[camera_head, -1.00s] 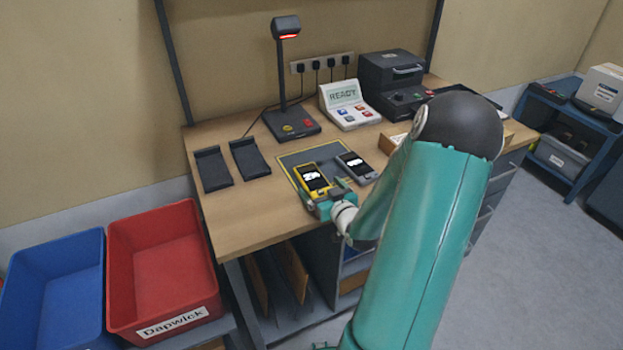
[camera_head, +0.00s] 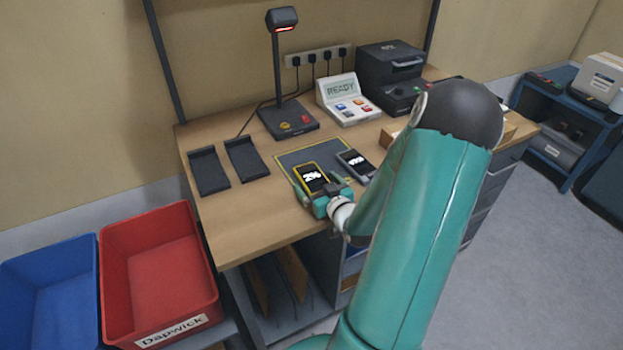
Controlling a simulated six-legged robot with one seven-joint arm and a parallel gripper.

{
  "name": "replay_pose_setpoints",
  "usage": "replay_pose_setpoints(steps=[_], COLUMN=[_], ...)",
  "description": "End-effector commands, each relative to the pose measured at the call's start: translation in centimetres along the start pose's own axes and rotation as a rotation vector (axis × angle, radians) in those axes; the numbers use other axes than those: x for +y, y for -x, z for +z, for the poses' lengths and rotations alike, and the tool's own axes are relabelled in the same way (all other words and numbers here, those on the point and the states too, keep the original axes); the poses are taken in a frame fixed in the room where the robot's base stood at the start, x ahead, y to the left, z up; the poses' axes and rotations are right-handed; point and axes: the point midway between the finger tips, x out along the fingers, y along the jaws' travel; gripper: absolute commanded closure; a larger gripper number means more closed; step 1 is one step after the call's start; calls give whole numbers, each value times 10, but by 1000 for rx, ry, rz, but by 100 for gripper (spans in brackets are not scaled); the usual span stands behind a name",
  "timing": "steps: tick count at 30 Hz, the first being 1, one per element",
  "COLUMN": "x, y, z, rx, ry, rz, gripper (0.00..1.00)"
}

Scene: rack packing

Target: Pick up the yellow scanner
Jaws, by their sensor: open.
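The yellow scanner (camera_head: 312,177) lies on the dark yellow-edged mat (camera_head: 291,157) near the front of the wooden desk. Its screen is dark with white figures that look like 2%. A grey scanner (camera_head: 355,163) lies on the mat just to its right. My gripper (camera_head: 320,192) is low at the near end of the yellow scanner, with its jaws open. One jaw shows at the scanner's left side and part of the gripper at its right. Whether the jaws touch the scanner, I cannot tell. My teal arm hides part of the desk to the right.
Two empty black cradles (camera_head: 208,171) (camera_head: 246,159) lie left of the mat. A lamp-like stand (camera_head: 289,121), a READY console (camera_head: 348,99) and a black printer-like machine (camera_head: 391,79) stand behind. Red (camera_head: 160,285) and blue (camera_head: 45,310) bins stand at the left. The desk's front left is clear.

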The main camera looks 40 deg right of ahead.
Motion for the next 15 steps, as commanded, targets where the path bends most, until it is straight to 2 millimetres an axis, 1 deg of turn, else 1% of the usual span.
replay_pose_setpoints(steps=[10,14,15], x=[1,1,1], y=[4,4,4], z=[1,1,1], rx=[-1,-1,-1], ry=[0,0,0], rz=[2,1,1], gripper=[6,31,39])
